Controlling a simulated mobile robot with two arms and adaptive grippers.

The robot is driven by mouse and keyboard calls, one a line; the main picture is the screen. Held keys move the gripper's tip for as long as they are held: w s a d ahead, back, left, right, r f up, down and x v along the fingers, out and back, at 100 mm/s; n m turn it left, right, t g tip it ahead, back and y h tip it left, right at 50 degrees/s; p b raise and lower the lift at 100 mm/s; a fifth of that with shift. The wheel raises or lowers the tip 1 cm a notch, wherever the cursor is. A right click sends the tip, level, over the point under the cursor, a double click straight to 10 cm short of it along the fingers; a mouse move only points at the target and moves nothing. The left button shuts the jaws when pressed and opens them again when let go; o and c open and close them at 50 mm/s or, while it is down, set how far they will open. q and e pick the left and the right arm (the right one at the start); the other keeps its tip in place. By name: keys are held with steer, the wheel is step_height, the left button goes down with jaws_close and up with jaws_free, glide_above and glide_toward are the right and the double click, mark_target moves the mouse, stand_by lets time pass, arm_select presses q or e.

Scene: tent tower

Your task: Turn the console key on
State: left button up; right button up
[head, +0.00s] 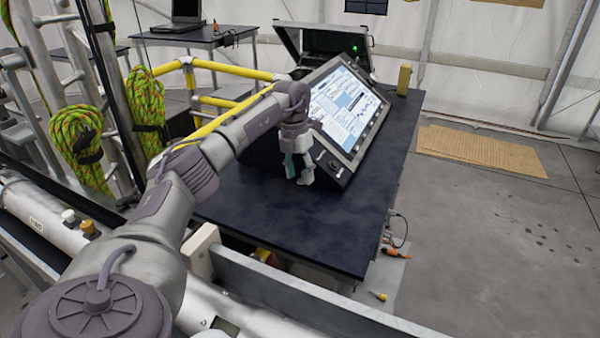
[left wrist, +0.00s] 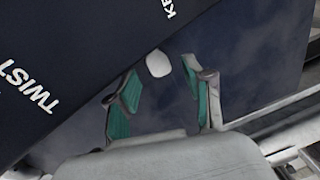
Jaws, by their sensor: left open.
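The console (head: 343,110) is a slanted dark box with a lit screen, standing on a dark blue table. A small round control (head: 334,165) sits on its lower front strip; I cannot tell whether it is the key. My left gripper (head: 298,172) hangs at the console's near left corner, open and empty, pointing down. In the left wrist view its green-padded fingers (left wrist: 166,100) are apart over the dark table top. The console's edge (left wrist: 70,70) there carries partly cut white lettering, "TWIST" and "KE". No key shows clearly. My right gripper is out of view.
The table (head: 290,230) is clear in front of the console. An open case (head: 325,45) stands behind it and a yellow object (head: 404,80) at the back right. Yellow rails (head: 205,65) and rope coils (head: 145,95) are at left.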

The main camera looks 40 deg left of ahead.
arm_select(q)
steer(key=shift+f, duration=0.3)
